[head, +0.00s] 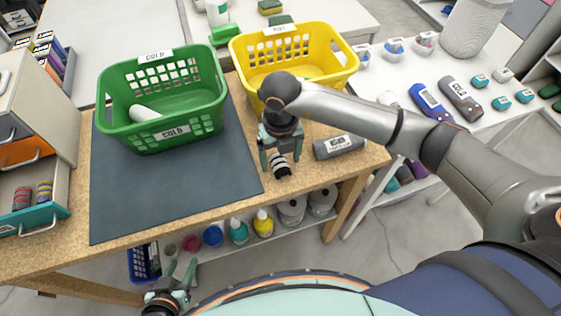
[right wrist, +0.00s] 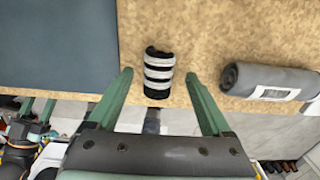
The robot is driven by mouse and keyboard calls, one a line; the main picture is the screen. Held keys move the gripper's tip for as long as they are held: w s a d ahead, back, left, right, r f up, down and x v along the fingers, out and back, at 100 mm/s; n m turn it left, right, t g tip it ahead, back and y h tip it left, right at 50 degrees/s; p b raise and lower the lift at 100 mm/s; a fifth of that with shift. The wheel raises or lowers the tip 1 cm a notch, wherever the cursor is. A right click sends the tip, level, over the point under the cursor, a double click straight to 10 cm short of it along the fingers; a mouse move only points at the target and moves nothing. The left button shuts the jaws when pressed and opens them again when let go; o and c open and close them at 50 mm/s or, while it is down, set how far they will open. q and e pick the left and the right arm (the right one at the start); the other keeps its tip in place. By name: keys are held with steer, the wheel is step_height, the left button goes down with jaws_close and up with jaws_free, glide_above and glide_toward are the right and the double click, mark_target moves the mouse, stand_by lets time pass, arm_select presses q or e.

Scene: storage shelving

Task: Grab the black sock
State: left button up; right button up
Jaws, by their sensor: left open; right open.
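A rolled black sock with white stripes (head: 280,166) lies on the wooden table near its front edge, just right of the dark mat. It also shows in the right wrist view (right wrist: 158,72), in the gap between the fingertips. My right gripper (head: 281,156) is open and empty, pointing down over the sock; in the right wrist view its two fingers (right wrist: 159,76) appear on either side of it. I cannot tell how far above the sock they are. My left gripper (head: 180,272) is open and empty, low in front of the table.
A grey labelled roll (head: 340,147) lies right of the sock, with clear table between. A green basket (head: 160,140) holding a white item stands on the dark mat (head: 170,190). A yellow basket (head: 300,40) stands behind my right gripper. Drawers (head: 25,150) stand at the left.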

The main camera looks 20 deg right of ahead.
steer(key=shift+f, duration=0.5)
jaws_close()
stand_by(0.3)
